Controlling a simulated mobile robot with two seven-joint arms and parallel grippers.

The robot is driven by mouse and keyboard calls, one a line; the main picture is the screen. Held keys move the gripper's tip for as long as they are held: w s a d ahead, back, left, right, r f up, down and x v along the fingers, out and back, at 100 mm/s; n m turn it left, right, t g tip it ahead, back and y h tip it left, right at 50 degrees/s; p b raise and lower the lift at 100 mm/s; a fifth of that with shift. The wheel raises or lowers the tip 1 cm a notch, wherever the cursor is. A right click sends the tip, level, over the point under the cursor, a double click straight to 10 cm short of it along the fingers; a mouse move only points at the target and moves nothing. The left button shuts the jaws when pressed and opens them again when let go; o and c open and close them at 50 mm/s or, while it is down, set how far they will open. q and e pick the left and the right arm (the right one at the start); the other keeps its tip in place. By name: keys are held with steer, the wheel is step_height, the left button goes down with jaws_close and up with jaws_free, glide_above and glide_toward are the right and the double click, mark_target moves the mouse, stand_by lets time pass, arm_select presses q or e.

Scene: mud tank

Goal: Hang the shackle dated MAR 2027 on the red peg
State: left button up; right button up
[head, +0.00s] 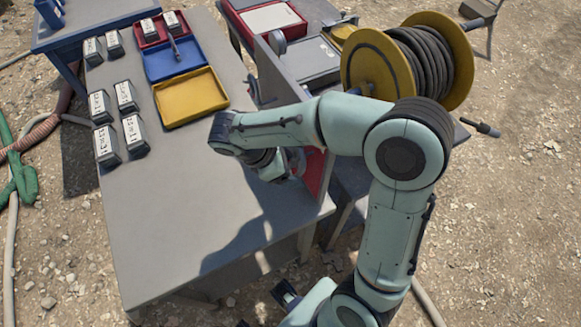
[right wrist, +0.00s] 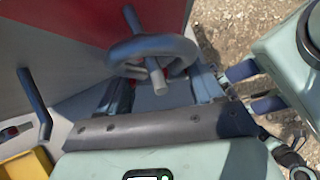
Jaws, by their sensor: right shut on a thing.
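In the right wrist view, my right gripper (right wrist: 160,97) is shut on a grey shackle (right wrist: 128,50) in front of the red part of an upright panel (right wrist: 70,25). I cannot tell whether the loop rests on the peg. In the head view, the gripper (head: 276,173) is at the panel's red end (head: 316,172), mostly hidden by my arm. The date on the held shackle is not visible.
Several dark blocks with white labels (head: 101,105) stand on the table's (head: 185,215) left; their text is unreadable. Red, blue (head: 175,60) and yellow (head: 190,97) trays lie behind. Another peg (right wrist: 34,98) is on the panel's grey part. A hose reel (head: 375,65) stands right. The table's front is clear.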

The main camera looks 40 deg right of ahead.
steer(key=o, duration=1.2)
steer(key=shift+o, duration=0.2)
arm_select(q)
steer(key=r+p, duration=0.1)
steer(key=w+r+p, duration=0.1)
steer(key=r, duration=0.1)
steer(key=shift+w, duration=0.15)
arm_select(e)
steer(key=v, duration=1.3)
steer(key=shift+r, duration=0.2)
steer(key=shift+a, duration=0.1)
